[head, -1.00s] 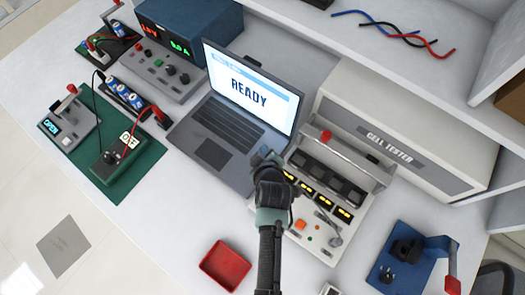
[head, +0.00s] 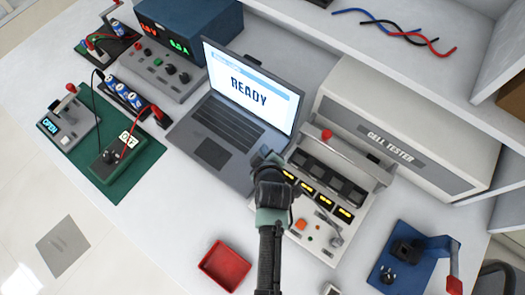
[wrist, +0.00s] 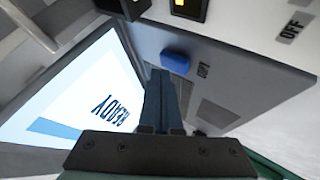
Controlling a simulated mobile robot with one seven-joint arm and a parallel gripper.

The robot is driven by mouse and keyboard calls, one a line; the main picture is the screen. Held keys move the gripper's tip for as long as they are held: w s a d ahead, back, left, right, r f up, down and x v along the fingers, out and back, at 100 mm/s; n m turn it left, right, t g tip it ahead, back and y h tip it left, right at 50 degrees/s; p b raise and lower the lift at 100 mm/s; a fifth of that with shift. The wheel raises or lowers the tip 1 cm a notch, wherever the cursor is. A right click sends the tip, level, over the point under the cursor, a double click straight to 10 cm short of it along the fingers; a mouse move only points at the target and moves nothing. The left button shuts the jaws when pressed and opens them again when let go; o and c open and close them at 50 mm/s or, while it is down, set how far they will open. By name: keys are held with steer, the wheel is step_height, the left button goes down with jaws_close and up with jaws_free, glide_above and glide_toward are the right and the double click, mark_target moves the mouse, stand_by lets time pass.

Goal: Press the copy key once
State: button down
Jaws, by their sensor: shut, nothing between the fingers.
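In the wrist view my gripper's fingertips (wrist: 161,73) point at a blue key (wrist: 175,62) on the grey panel. The key lies just beyond the tips and a little to the right; I cannot tell if they touch. A small dark label (wrist: 203,70) beside the key seems to read COPY. In the head view my gripper hides the key. The laptop (head: 213,152) shows READY on its screen (head: 253,92).
The tester's panel has yellow-lit displays (head: 308,188), an orange button (head: 301,224) and a lever (head: 336,240). A raised clamp bar with a red knob (head: 326,135) stands behind them. A red tray (head: 226,267) lies in front. A blue fixture (head: 405,262) stands at right.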

steer(key=shift+f+b, duration=0.4)
steer(key=shift+f, duration=0.2)
stand_by(0.6)
steer(key=shift+r, duration=0.1)
steer(key=shift+r+p, duration=0.8)
step_height(320, 180, up, 5)
steer(key=p, duration=0.4)
steer(key=shift+r+p, duration=0.1)
steer(key=shift+p, duration=0.2)
stand_by(0.7)
